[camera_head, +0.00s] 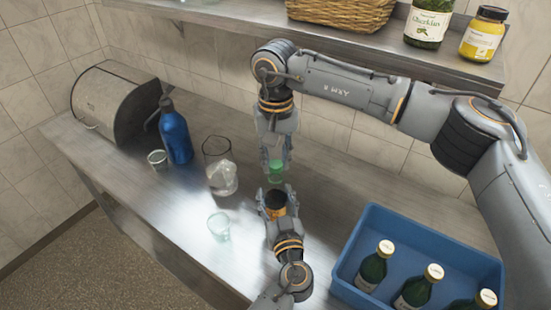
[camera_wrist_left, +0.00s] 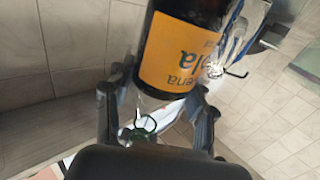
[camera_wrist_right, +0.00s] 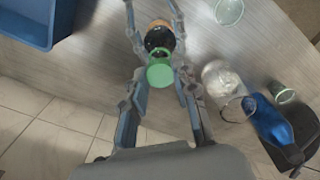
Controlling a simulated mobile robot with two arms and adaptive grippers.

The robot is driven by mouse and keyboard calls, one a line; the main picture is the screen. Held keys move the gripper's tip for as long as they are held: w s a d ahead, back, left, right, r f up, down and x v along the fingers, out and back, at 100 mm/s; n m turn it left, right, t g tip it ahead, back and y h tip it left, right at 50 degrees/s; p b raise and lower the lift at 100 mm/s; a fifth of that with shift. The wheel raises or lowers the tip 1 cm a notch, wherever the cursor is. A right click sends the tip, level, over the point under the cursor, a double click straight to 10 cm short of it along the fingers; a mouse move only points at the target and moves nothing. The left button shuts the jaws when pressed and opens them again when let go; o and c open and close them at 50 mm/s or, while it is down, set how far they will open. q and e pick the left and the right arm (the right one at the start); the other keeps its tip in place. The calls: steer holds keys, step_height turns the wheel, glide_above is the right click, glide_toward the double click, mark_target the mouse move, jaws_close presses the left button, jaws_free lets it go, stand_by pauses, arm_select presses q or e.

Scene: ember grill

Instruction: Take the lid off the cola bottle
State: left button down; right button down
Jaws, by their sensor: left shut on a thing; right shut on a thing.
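The cola bottle (camera_wrist_left: 185,50) is dark with an orange label. My left gripper (camera_head: 276,205) is shut around it above the counter; its fingers also flank the bottle in the left wrist view (camera_wrist_left: 158,108). The green lid (camera_wrist_right: 160,74) is between the fingers of my right gripper (camera_wrist_right: 157,62), which is shut on it. In the head view the lid (camera_head: 275,170) is just above the bottle's dark top, below my right gripper (camera_head: 275,165). I cannot tell whether lid and bottle still touch. The bottle's neck is mostly hidden.
A blue crate (camera_head: 350,285) with several green bottles (camera_head: 374,268) stands at the right. A glass pitcher (camera_head: 222,178), a clear glass (camera_head: 219,227), a blue bottle (camera_head: 176,135) and a small cup (camera_head: 158,159) stand left. A shelf (camera_head: 350,40) overhangs the back.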

mark_target(275, 164)
steer(key=shift+r, duration=1.95)
arm_select(q)
steer(key=shift+c, duration=1.9)
jaws_free()
